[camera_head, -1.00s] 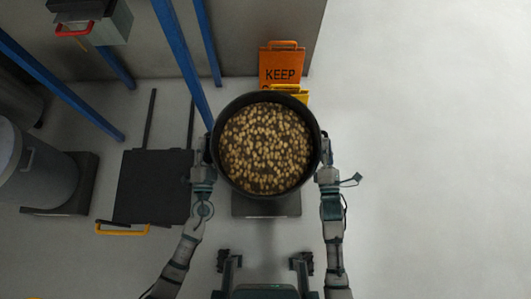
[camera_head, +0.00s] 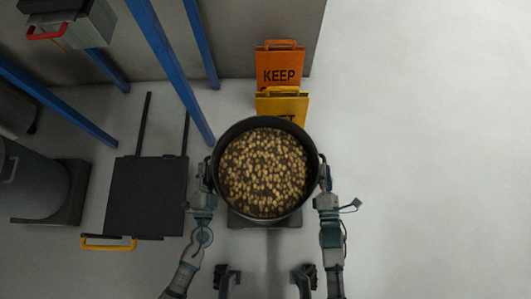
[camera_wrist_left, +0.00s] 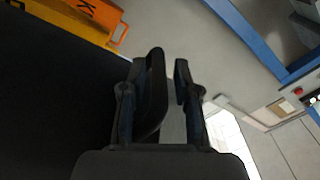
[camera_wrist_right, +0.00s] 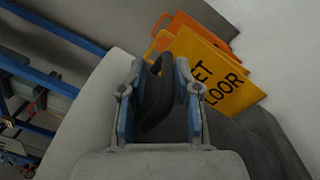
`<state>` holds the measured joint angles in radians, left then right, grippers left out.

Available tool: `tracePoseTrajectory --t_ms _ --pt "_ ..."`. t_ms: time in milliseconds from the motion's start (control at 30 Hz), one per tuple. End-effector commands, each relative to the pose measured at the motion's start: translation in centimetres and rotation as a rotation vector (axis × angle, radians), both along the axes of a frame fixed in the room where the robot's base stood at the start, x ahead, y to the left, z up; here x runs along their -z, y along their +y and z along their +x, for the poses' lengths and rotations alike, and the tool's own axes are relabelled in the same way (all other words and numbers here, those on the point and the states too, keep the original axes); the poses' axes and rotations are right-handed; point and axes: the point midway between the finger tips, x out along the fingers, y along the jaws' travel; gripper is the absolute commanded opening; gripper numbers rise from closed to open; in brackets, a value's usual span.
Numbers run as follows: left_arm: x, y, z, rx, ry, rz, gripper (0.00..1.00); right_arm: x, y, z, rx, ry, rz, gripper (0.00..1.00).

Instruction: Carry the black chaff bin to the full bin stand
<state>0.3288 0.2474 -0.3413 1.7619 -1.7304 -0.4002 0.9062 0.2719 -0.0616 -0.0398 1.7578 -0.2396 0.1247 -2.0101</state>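The black chaff bin (camera_head: 236,205) is a round dark tub full of pale brown pieces, in the middle of the head view between my two arms. My left gripper (camera_head: 206,178) is at its left side, and its fingers (camera_wrist_left: 165,85) are around a black loop handle (camera_wrist_left: 154,95) in the left wrist view. My right gripper (camera_head: 325,180) is at its right side, and its fingers (camera_wrist_right: 160,85) straddle the other black handle (camera_wrist_right: 155,95). The bin looks level. I cannot tell which platform is the full bin stand.
A dark low platform (camera_head: 265,223) shows under the bin's near edge. Left are a flat black platform (camera_head: 145,200) with a yellow handle (camera_head: 108,243), a grey drum (camera_head: 30,185) and blue posts (camera_head: 170,65). Orange (camera_head: 279,62) and yellow (camera_head: 282,102) signs stand beyond. The right floor is clear.

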Motion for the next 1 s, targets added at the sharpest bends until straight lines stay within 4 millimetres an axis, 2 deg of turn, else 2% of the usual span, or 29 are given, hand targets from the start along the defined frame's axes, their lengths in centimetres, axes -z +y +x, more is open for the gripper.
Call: tracePoseTrajectory --t_ms 200,300,400,833,1000 --pt "-0.5 0.5 0.2 -0.007 -0.009 -0.001 0.39 -0.4 0.1 0.1 0.002 -0.003 -0.003 0.41" --pt "-0.5 0.5 0.2 -0.007 -0.01 0.002 0.65 -0.3 0.0 0.1 0.002 -0.002 0.0 0.41" --pt "-0.5 0.4 0.2 -0.008 -0.009 0.005 0.85 -0.2 -0.1 0.1 0.003 -0.001 0.002 0.41" --pt "-0.3 0.4 0.1 -0.007 -0.007 0.004 0.85 -0.1 -0.1 0.1 0.003 0.001 0.002 0.41" --pt "-0.2 0.3 -1.4 -0.007 -0.005 0.005 0.85 -0.1 -0.1 0.1 0.003 0.001 0.002 0.41"
